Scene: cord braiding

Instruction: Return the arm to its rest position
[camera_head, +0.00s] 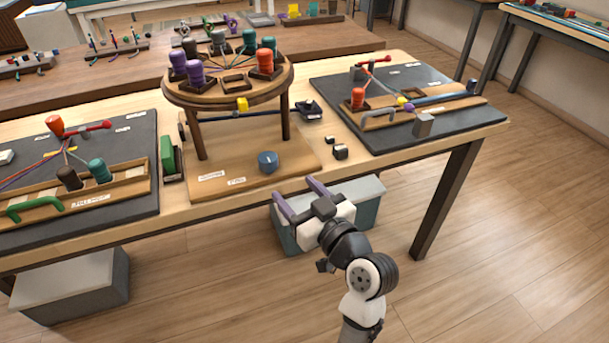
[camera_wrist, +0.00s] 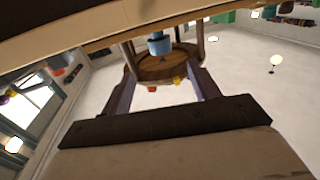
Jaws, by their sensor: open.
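My gripper (camera_head: 300,201) is open and empty in the head view, just off the front edge of the wooden table (camera_head: 352,179). Its two purple-grey fingers point toward the table, in front of the round braiding stand (camera_head: 228,92). My arm comes up from the bottom of the picture. In the wrist view my gripper (camera_wrist: 163,88) shows both fingers spread apart with nothing between them. Beyond them is the round wooden disc (camera_wrist: 160,68) of the stand.
A blue knob (camera_head: 268,161) sits on the stand's base. Dark mats with cord fixtures lie at left (camera_head: 140,142) and right (camera_head: 470,117). Grey boxes are under the table, one behind my gripper (camera_head: 367,205) and one at left (camera_head: 75,293). The floor at right (camera_head: 520,230) is clear.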

